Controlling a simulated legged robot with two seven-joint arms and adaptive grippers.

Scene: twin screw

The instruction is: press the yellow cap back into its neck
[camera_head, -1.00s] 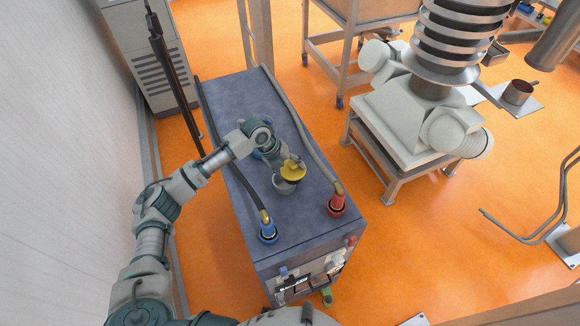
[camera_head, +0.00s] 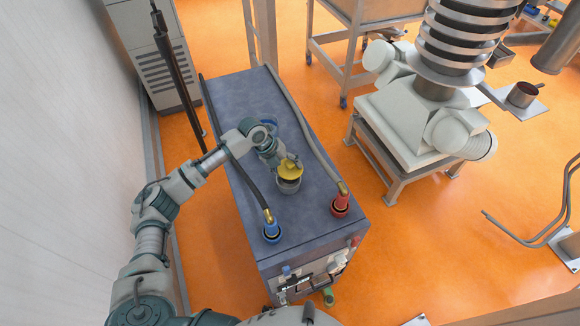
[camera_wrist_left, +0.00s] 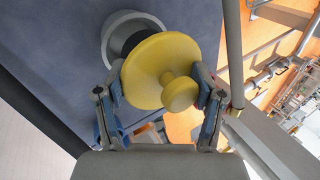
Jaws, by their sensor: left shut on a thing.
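The yellow cap (camera_head: 289,165), a round disc with a knob, is held in my left gripper (camera_head: 284,162) over the grey machine top. In the left wrist view the cap (camera_wrist_left: 160,72) sits between the two fingers of the left gripper (camera_wrist_left: 162,92), which are shut on its sides. The grey round neck (camera_head: 289,186) stands just in front of the cap in the head view. In the left wrist view the neck (camera_wrist_left: 117,30) shows behind the cap, its rim and dark opening partly hidden. The cap looks apart from the neck and off its centre. My right gripper is not in view.
A blue hose fitting (camera_head: 272,230) and a red hose fitting (camera_head: 340,205) stand on the machine top (camera_head: 305,225) either side of the neck, with hoses running back. A white wall (camera_head: 60,150) is at left.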

